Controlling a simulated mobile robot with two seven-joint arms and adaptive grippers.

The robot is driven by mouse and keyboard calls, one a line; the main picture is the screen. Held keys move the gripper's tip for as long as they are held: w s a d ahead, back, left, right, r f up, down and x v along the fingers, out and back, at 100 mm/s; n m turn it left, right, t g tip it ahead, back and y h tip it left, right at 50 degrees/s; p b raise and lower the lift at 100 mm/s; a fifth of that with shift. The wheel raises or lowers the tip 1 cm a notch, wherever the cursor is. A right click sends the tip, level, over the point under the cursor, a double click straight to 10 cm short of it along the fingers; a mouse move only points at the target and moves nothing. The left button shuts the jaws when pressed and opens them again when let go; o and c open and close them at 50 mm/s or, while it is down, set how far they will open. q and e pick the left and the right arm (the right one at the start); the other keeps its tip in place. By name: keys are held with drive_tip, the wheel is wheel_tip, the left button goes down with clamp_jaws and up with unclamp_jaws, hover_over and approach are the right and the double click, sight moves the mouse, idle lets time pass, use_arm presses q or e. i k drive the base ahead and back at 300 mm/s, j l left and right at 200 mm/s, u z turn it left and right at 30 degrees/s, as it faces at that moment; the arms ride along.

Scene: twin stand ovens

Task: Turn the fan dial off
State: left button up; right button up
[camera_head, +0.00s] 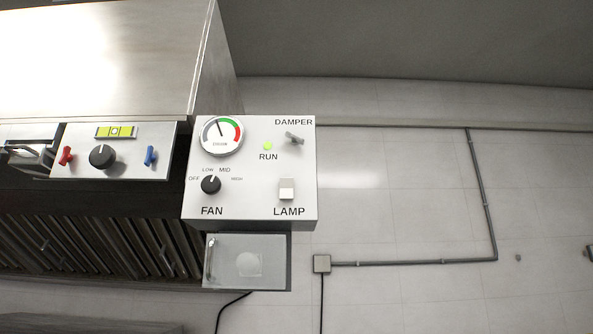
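The fan dial (211,184) is a small black round knob at the lower left of a white control box (250,205). Labels OFF, LOW, MID and HIGH run around it from left to right, with FAN printed below. Its pointer mark looks turned upward, roughly toward LOW or MID; it is too small to tell exactly. Nothing touches the dial. I cannot make out either of my grippers in this view.
The box also has a gauge (221,136), a lit green RUN lamp (267,146), a damper lever (294,139) and a lamp switch (287,189). A panel (130,165) with a larger black knob (102,156) stands left. A small box (245,262) sits below.

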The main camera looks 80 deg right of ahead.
sight(210, 184)
drive_tip(key=z, duration=2.15)
